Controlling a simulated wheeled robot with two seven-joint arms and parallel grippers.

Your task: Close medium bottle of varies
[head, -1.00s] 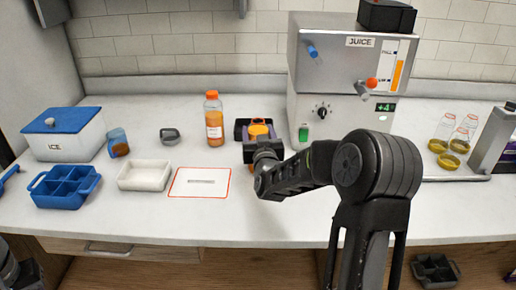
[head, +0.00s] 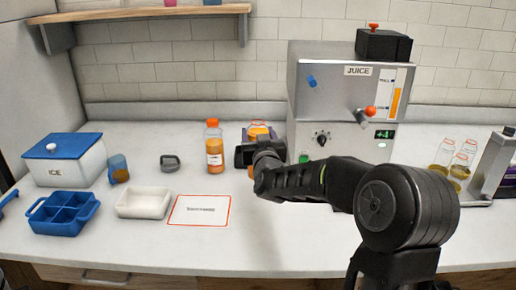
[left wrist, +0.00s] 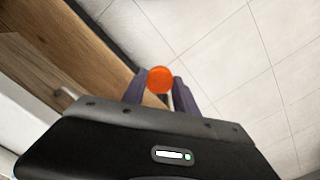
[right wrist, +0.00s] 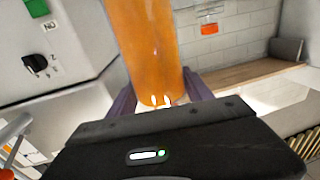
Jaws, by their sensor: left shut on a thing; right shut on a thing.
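My right gripper (right wrist: 158,92) is shut on an orange juice-filled bottle (right wrist: 150,45), which fills the middle of the right wrist view; its top is out of that view. In the head view the right gripper (head: 250,154) is at the counter's middle, and part of the bottle (head: 258,130) shows just behind it. Whether the bottle is on the counter or lifted is hidden. My left gripper (left wrist: 160,82) is shut on a round orange cap (left wrist: 160,79), above a wooden floor, away from the bottle. The left gripper is outside the head view.
A capped orange juice bottle (head: 215,150) stands left of my right gripper. The juicer (head: 345,110) stands behind and to the right. A white tray (head: 142,204), blue divided tray (head: 62,216), ice box (head: 65,160) and red-outlined mat (head: 200,211) lie left. Several bottles (head: 455,160) stand right.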

